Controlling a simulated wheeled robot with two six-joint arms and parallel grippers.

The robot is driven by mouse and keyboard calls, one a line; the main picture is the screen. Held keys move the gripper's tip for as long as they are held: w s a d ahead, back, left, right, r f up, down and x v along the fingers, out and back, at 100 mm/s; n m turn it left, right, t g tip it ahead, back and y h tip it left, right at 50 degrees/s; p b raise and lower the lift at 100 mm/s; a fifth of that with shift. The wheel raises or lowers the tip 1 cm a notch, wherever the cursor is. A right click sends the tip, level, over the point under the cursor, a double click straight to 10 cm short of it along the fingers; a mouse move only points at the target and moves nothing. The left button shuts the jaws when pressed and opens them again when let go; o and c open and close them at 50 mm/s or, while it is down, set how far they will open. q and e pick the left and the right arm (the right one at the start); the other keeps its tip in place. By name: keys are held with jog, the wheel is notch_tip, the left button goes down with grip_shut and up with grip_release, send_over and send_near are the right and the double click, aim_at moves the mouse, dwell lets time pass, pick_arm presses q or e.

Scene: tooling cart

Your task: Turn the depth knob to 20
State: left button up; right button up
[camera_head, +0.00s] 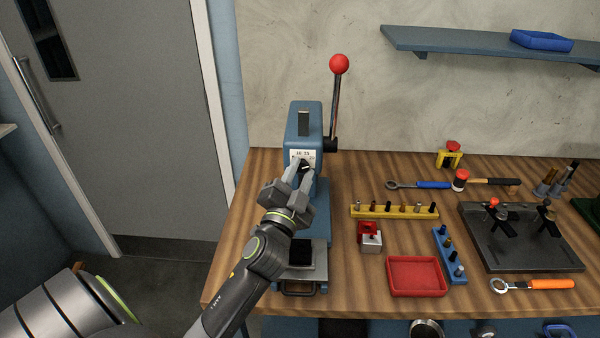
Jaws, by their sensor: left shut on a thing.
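A blue press (304,118) stands at the left end of the wooden bench, with a white scale plate (302,154) on its front. The plate bears small numbers that I cannot read surely. My left gripper (302,168) is at the plate, its fingers shut on the dark depth knob (304,166). The fingers hide most of the knob, so its pointer setting cannot be told. My right gripper is not in view.
The press's lever with a red ball (339,64) rises at its right. A yellow rack (394,211), a red tray (416,276), a blue rack (449,256) and a dark fixture plate (522,238) lie to the right. A blue shelf (480,46) hangs above.

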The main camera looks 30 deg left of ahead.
pick_arm(q)
jog(key=o, duration=0.9)
jog(key=shift+o, duration=0.2)
jog(key=b+v, duration=0.2)
jog(key=v, duration=1.5)
jog(key=shift+s+f, duration=0.15)
jog(key=shift+f, duration=0.05)
jog(key=shift+f, duration=0.1)
